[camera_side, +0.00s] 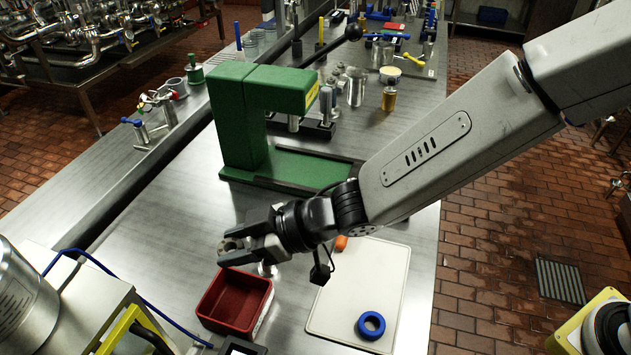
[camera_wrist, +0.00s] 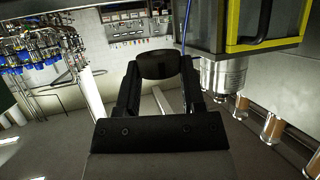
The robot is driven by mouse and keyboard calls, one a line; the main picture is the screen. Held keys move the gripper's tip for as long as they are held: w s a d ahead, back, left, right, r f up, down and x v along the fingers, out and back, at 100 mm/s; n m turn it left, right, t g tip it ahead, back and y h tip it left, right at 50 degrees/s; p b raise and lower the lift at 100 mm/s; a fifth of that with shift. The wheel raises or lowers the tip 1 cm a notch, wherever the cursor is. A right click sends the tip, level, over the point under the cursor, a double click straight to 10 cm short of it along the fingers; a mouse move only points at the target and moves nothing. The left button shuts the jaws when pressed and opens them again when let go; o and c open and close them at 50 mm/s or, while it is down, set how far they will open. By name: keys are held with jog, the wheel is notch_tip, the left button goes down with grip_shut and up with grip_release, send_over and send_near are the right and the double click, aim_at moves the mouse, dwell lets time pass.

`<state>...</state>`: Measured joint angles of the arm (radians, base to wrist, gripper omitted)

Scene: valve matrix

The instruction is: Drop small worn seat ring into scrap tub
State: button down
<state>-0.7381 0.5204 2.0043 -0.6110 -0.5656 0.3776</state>
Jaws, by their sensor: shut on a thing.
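My gripper (camera_side: 238,249) is shut on a small dark ring, the worn seat ring (camera_wrist: 158,65), which sits between the two fingertips in the wrist view. In the side view the ring (camera_side: 230,245) is a small grey-brown shape at the fingertips, partly hidden by them. The scrap tub appears to be the red open box (camera_side: 208,299) on the steel bench. My gripper is above the bench, near the tub's back edge in the side view. The height between ring and tub cannot be told exactly.
A white board (camera_side: 340,312) to the right of the tub carries a blue ring (camera_side: 371,325) and an orange piece (camera_side: 341,243). A green press (camera_side: 240,125) stands behind. A yellow-edged machine (camera_side: 125,325) with a blue cable is at front left. Bare bench lies left of the gripper.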

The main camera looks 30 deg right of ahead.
jog(key=shift+f, duration=2.85)
jog(key=shift+c, duration=0.5)
grip_release()
jog(key=v, duration=0.7)
jog(key=shift+d+r, duration=0.2)
jog(key=shift+d, duration=0.15)
jog(key=shift+s, duration=0.1)
